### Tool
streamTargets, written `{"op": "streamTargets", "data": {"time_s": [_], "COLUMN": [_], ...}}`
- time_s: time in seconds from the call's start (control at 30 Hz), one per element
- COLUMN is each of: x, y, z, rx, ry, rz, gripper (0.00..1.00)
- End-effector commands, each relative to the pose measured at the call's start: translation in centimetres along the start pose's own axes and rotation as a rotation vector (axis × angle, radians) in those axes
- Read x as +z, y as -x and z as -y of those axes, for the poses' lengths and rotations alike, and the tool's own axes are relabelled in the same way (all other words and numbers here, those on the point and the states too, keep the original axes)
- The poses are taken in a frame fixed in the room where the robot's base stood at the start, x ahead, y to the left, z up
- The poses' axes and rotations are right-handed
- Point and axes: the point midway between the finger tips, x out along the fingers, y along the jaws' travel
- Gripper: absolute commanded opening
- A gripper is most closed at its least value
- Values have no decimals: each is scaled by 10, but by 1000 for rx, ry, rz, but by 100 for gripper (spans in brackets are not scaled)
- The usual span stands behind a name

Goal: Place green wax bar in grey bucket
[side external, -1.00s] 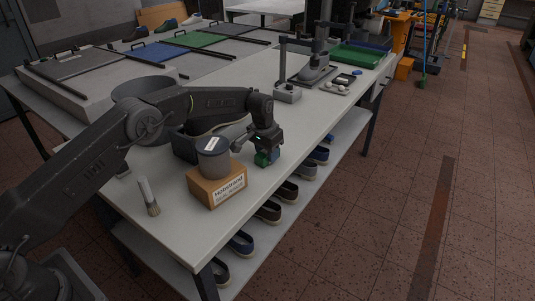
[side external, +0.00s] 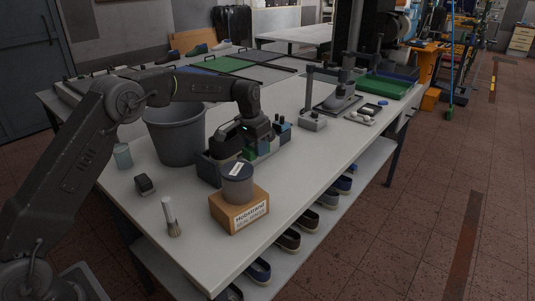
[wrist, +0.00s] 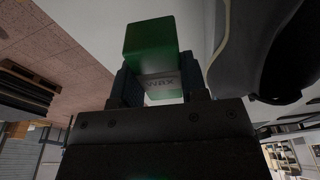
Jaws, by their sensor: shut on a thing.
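A green wax bar (wrist: 150,42) with a pale label band is clamped between the two fingers of my gripper (wrist: 160,82) in the wrist view. In the side view my gripper (side external: 256,139) is at the dark caddy, with green (side external: 249,153) showing under it. Whether the bar is clear of the caddy is hard to tell there. The grey bucket (side external: 175,140) stands upright on the bench to the left of my gripper, apart from it, partly behind my arm. Its inside is mostly hidden.
A dark caddy (side external: 208,170) with small items stands between bucket and front edge. A cardboard box (side external: 240,210) carries a grey tin (side external: 238,186). A brush (side external: 170,218), a small dark block (side external: 145,184) and a pale jar (side external: 122,156) are at left. A metal stand (side external: 340,95) is farther back.

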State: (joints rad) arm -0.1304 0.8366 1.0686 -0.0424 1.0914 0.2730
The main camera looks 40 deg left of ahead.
Motion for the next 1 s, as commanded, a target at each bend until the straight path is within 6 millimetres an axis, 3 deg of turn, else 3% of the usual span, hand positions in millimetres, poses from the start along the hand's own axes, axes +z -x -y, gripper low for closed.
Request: {"op": "streamTargets", "data": {"time_s": [0.27, 0.47, 0.67, 0.8, 1.0], "x": [1, -8, 7, 31, 70], "y": [16, 55, 93, 124, 162], "z": [17, 54, 133, 191, 251], "rx": [-4, -20, -55, -82, -117], "ry": [23, 127, 353, 541, 770], "rz": [-3, -7, -5, -5, -4], "gripper": [10, 10, 10, 10, 10]}}
